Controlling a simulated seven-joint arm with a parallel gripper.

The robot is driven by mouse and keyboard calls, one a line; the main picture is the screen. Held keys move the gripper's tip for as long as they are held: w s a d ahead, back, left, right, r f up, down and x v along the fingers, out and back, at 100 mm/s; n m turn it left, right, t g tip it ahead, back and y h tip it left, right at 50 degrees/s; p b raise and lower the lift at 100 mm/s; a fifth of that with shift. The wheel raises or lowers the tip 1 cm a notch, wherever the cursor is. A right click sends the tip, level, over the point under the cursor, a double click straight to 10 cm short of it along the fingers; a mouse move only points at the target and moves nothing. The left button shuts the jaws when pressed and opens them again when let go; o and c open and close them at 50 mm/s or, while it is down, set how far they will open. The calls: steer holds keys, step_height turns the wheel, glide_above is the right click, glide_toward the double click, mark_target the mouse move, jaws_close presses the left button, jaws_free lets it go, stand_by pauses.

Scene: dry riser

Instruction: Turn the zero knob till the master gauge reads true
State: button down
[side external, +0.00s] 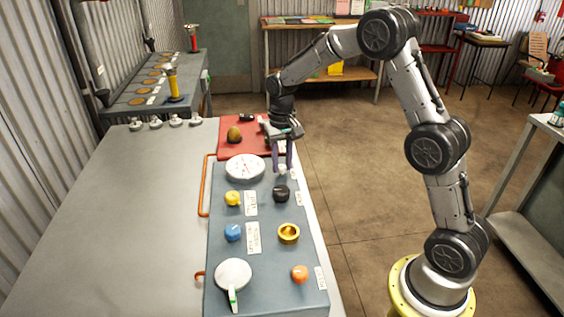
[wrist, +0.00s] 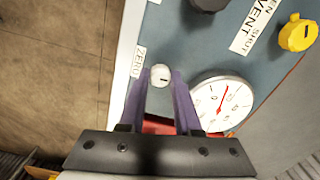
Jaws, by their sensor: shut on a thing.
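The zero knob (wrist: 160,73) is a small pale round knob with a dark mark, beside a label reading ZERO (wrist: 138,62). My gripper (wrist: 159,82) has its two purple fingers on either side of the knob, shut on it. In the side external view my gripper (side external: 282,163) reaches down to the knob at the panel's right edge. The master gauge (side external: 244,168) is a white round dial just left of the knob. It also shows in the wrist view (wrist: 210,92), with a red needle; its numerals are too small to read and its lower part is hidden by my gripper.
The blue-grey panel (side external: 260,262) holds a yellow knob (side external: 232,198), a black knob (side external: 281,194), a blue knob (side external: 233,232), a brass ring (side external: 288,233), an orange knob (side external: 299,273) and a white disc with a handle (side external: 233,273). A red panel (side external: 220,138) lies behind.

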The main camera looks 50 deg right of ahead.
mark_target(282, 166)
steer(key=n, duration=0.6)
steer(key=shift+n, duration=0.4)
steer(key=shift+r, duration=0.1)
stand_by(0.4)
steer(key=c, duration=0.6)
jaws_free()
step_height(282, 166, up, 14)
